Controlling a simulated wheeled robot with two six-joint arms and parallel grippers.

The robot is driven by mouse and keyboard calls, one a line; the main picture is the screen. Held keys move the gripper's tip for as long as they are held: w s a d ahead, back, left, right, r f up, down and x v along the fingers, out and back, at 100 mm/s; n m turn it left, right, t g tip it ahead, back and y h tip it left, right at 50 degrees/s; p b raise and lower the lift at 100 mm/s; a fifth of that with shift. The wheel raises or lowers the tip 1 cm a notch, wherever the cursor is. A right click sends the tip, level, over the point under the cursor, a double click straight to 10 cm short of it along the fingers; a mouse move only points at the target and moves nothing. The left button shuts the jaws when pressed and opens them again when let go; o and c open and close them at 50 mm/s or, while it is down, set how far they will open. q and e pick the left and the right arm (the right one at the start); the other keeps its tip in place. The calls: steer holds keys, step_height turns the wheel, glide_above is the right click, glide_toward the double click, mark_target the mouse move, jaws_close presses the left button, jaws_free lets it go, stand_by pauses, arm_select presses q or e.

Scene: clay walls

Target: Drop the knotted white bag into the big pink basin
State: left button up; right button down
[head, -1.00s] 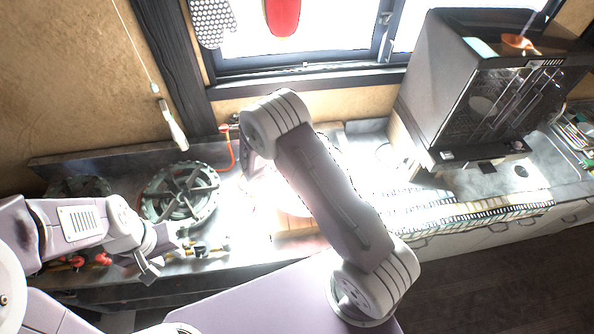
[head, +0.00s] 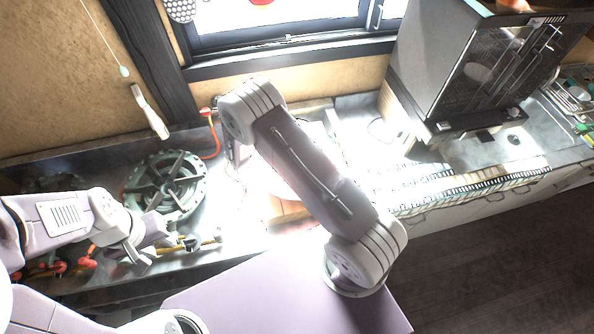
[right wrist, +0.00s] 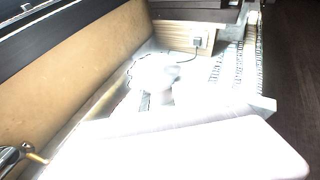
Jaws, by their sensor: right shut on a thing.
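In the right wrist view a washed-out white rounded shape with a narrower lower part, seemingly the knotted white bag (right wrist: 155,78), shows in mid-picture. My right gripper is shut on it, but glare hides its fingers; in the head view my own right arm covers it. A pale pink rounded thing, seemingly the big pink basin (head: 268,183), stands on the counter beside and behind that arm, mostly lost in glare. I cannot tell how high the bag is above it. My left gripper (head: 155,250) is open and empty over the counter's front left.
A green-grey gas burner (head: 165,187) stands left of the basin, with red taps (head: 58,265) near the front edge. A dark glass-fronted oven (head: 470,75) stands at the right.

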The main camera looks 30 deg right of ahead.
steer(key=shift+f, duration=0.4)
steer(key=shift+r, duration=0.1)
steer(key=c, duration=1)
jaws_free()
steer(key=shift+s, duration=0.1)
steer(key=shift+c, duration=0.2)
steer(key=shift+a, duration=0.2)
steer(key=b+v, duration=0.3)
steer(key=v, duration=0.5)
steer(key=shift+s+a+r, duration=0.2)
steer(key=shift+a, duration=0.1)
